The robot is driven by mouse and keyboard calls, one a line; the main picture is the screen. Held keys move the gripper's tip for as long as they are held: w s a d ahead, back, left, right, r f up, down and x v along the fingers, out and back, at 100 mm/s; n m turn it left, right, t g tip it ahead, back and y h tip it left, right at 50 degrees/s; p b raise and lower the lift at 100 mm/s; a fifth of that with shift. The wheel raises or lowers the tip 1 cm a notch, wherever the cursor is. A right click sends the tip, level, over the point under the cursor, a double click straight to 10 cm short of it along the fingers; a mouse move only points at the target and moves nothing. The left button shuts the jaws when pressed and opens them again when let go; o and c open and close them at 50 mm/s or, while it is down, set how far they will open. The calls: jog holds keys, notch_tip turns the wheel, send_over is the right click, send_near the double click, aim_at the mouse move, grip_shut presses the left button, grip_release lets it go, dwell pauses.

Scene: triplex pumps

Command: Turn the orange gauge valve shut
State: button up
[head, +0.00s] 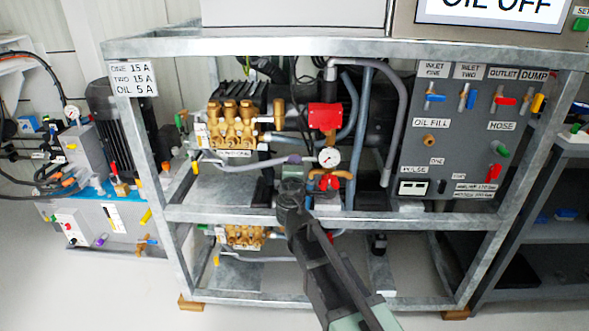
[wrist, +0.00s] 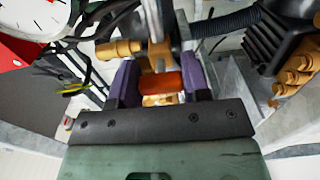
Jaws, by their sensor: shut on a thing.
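The orange gauge valve handle (wrist: 160,82) shows in the wrist view, with brass pipework behind it. My gripper (wrist: 160,88) has its two purple-padded fingers on either side of the handle and is shut on it. The white-faced pressure gauge (wrist: 32,18) is at the upper left of that view. In the head view the gauge (head: 328,158) sits below a red block, with orange and red parts just under it. My arm reaches up to this spot from below. In the head view I cannot clearly make out the fingertips or the handle's angle.
Brass pump heads (head: 233,123) stand to the left of the gauge. A grey hose (head: 392,120) and the grey valve panel (head: 445,150) are to the right. The galvanised frame rail (head: 400,217) runs across below. Pipes and hoses crowd the space around the gauge.

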jog(key=o, duration=0.9)
jog(key=s, duration=1.1)
jog(key=shift+a, duration=0.1)
